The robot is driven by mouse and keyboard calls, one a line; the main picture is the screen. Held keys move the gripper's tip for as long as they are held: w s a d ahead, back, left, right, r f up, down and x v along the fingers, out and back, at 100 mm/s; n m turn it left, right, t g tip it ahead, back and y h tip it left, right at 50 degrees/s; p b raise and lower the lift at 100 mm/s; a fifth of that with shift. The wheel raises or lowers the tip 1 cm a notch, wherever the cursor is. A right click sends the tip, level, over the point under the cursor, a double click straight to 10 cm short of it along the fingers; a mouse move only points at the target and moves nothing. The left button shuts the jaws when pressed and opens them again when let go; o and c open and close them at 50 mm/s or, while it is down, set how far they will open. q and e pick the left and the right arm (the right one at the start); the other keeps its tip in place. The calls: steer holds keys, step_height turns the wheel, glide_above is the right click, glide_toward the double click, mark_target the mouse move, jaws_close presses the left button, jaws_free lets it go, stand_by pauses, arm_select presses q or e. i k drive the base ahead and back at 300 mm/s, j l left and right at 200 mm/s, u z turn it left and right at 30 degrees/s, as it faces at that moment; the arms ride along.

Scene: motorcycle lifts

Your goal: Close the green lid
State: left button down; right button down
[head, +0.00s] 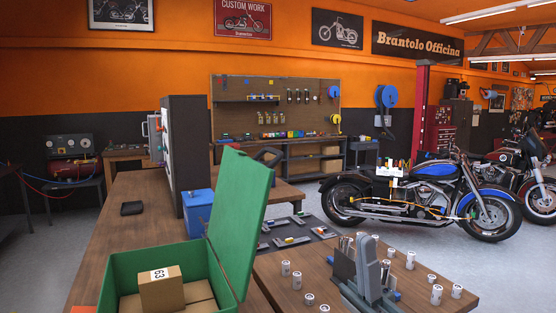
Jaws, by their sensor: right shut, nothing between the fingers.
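The green box (118,272) stands on the wooden table at the lower left. Its green lid (240,210) is open and stands up, leaning slightly right, along the box's right side. Several cardboard boxes lie inside; the top one (161,289) bears the number 63. My left gripper is not in view.
A blue box (197,212) sits behind the green box. Motorcycles (420,195) stand beyond.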

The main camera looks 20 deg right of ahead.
mark_target(244, 183)
steer(key=i, duration=0.9)
